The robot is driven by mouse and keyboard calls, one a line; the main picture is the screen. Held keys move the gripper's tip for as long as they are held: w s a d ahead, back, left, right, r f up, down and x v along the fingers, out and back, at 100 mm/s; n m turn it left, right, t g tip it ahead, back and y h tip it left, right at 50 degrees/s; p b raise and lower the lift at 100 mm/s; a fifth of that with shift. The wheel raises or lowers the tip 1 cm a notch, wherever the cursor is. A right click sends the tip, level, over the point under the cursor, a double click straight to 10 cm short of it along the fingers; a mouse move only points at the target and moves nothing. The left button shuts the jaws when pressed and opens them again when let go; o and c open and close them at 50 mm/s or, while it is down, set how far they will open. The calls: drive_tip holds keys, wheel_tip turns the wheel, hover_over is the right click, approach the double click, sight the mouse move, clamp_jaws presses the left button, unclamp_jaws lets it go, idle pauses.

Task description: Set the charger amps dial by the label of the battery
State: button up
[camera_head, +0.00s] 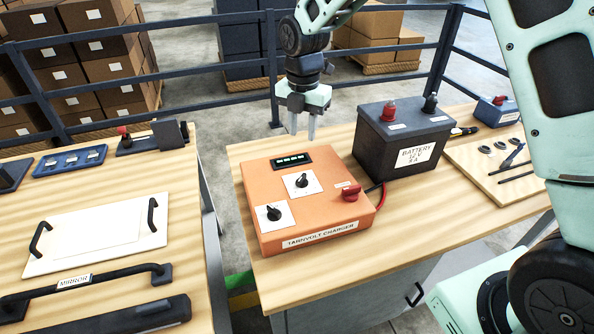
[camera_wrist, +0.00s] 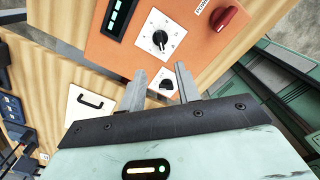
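The orange charger (camera_head: 325,214), labelled TARNVOLT CHARGER, sits on the wooden table. Its top has two black dials on white plates: a rear one (camera_head: 302,181) and a front-left one (camera_head: 274,214). Which is the amps dial I cannot read. A red knob (camera_head: 351,193) and a lit display (camera_head: 291,160) are also there. The dark battery (camera_head: 402,140) stands behind right; its label (camera_head: 415,155) reads BATTERY, 12 V and a blurred amps figure. My gripper (camera_head: 303,132) is open and empty above the charger's rear. In the wrist view its fingers (camera_wrist: 161,78) partly hide one dial (camera_wrist: 166,87).
A red cable (camera_head: 376,196) runs between charger and battery. A board (camera_head: 490,165) with small tools lies right of the battery. A left table (camera_head: 185,215) holds a white panel with handles and a mirror bar. A gap separates the tables; dark railings stand behind.

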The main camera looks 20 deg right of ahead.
sight(302, 176)
wheel_tip(302, 176, down, 14)
drive_tip(key=p, duration=0.3)
drive_tip(key=shift+f+p, duration=0.15)
drive_tip(key=shift+p, duration=0.2)
clamp_jaws()
